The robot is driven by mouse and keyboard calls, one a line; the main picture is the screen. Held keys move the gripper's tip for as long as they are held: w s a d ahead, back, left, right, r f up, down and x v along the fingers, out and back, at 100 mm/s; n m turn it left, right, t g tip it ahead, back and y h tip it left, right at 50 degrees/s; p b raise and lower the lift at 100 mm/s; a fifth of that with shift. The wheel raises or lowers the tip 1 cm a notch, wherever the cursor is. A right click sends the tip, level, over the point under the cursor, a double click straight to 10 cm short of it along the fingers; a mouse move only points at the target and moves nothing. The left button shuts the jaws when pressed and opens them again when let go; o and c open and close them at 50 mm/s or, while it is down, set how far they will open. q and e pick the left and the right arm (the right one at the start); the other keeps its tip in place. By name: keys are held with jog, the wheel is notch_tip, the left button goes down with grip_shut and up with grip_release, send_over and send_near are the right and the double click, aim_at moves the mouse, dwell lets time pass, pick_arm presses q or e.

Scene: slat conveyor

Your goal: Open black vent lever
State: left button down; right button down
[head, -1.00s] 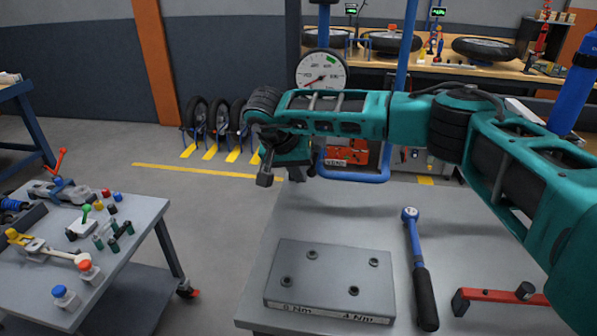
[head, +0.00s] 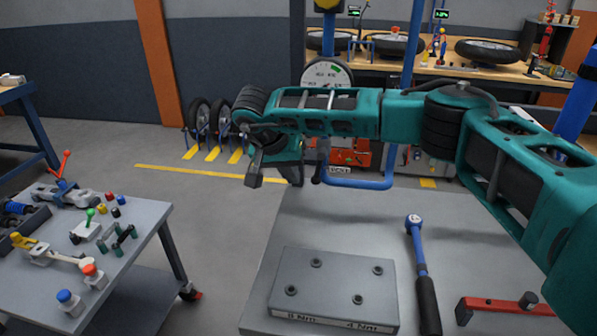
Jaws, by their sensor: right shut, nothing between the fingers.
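My right arm reaches across the picture from the right. Its gripper (head: 253,181) points down and is shut and empty, beyond the far left corner of the grey bench. A small black handle (head: 318,173) shows at the left end of a blue tube (head: 362,182), just right of my right gripper and apart from it in the picture; it looks like the vent lever, but is too small to be sure. A pale label (head: 340,169) sits near it. My forearm hides part of the round dial gauge (head: 327,74) above. My left gripper is not in view.
The grey bench (head: 325,225) carries a plate with bolts (head: 335,285), a blue torque wrench (head: 421,265) and a red bar (head: 505,306). A cart (head: 140,240) with small levers and knobs stands left. Open floor lies between cart and bench.

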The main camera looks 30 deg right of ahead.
jog(key=w+a+r+b, duration=0.1)
jog(key=w+a+r, duration=0.1)
jog(key=a, duration=0.8)
jog(key=shift+w+r+b, duration=0.15)
jog(key=shift+r+b, duration=0.2)
jog(key=shift+r, duration=0.15)
